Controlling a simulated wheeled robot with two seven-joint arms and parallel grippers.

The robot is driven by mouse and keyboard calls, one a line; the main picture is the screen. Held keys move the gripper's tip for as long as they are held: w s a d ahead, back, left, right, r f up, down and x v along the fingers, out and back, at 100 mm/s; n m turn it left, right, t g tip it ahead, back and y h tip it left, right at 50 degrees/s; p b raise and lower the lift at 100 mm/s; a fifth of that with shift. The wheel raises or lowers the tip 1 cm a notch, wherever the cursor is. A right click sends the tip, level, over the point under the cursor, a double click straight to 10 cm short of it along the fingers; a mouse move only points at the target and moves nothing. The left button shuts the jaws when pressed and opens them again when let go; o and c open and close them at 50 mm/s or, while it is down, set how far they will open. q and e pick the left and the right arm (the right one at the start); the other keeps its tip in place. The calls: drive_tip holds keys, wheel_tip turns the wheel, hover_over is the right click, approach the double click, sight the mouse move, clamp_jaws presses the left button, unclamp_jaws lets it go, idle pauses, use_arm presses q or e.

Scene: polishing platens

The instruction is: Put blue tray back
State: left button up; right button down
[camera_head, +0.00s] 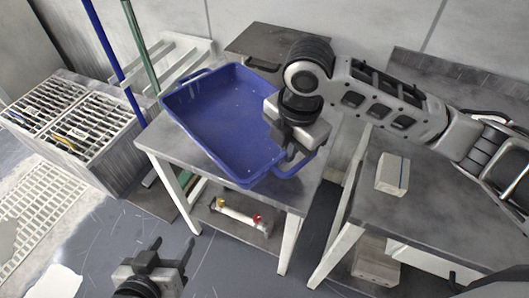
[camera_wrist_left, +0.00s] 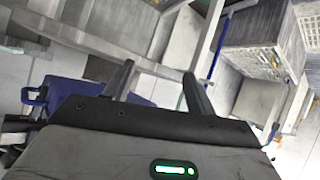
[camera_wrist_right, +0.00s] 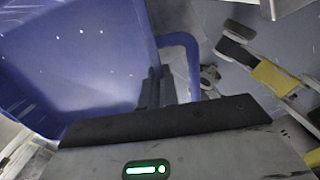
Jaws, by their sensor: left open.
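The blue tray (camera_head: 222,115) is empty and lies over the grey table (camera_head: 172,143), its near right end reaching past the table's front edge. I cannot tell whether its whole base touches the top. My right gripper (camera_head: 291,150) is at the tray's near right end, by the handle. In the right wrist view, its fingers (camera_wrist_right: 157,88) are close together on the tray's rim (camera_wrist_right: 148,45), beside the handle. My left gripper (camera_head: 165,250) is open, empty and apart from the tray, low in front of the table. Part of the tray (camera_wrist_left: 62,98) shows behind it in the left wrist view.
A second table at right holds a pale block (camera_head: 393,175). A dark plate (camera_head: 277,40) is behind the tray. Blue (camera_head: 108,45) and green (camera_head: 140,40) poles stand left of it. Slotted bins (camera_head: 70,125) stand at far left. The floor before the table is open.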

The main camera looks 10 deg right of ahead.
sight(270, 140)
drive_tip(key=w+f, duration=0.2)
drive_tip(key=w+a+f+b, duration=0.1)
drive_tip(key=w+f, duration=0.1)
drive_tip(key=w+a+f, duration=0.1)
drive_tip(key=w+f, duration=0.1)
drive_tip(key=shift+w+a+f, duration=0.2)
drive_tip(key=shift+w+f, duration=0.05)
drive_tip(key=shift+f, duration=0.15)
wheel_tip(270, 140, down, 3)
drive_tip(key=shift+b, duration=0.3)
use_arm(q)
drive_tip(key=shift+d+f, duration=0.1)
drive_tip(key=shift+f, duration=0.15)
use_arm(e)
drive_tip(key=c, duration=2.1)
unclamp_jaws()
drive_tip(key=shift+d+f, duration=0.1)
drive_tip(key=shift+f, duration=0.05)
drive_tip(key=o, duration=0.4)
use_arm(q)
drive_tip(key=shift+w+r+p, duration=0.1)
drive_tip(key=shift+r+p, duration=0.2)
drive_tip(key=shift+p, duration=0.55)
use_arm(e)
drive_tip(key=r, duration=0.8)
drive_tip(key=s+r, duration=0.1)
drive_tip(key=r, duration=0.3)
drive_tip(key=shift+d+r, duration=0.2)
drive_tip(key=shift+d, duration=0.05)
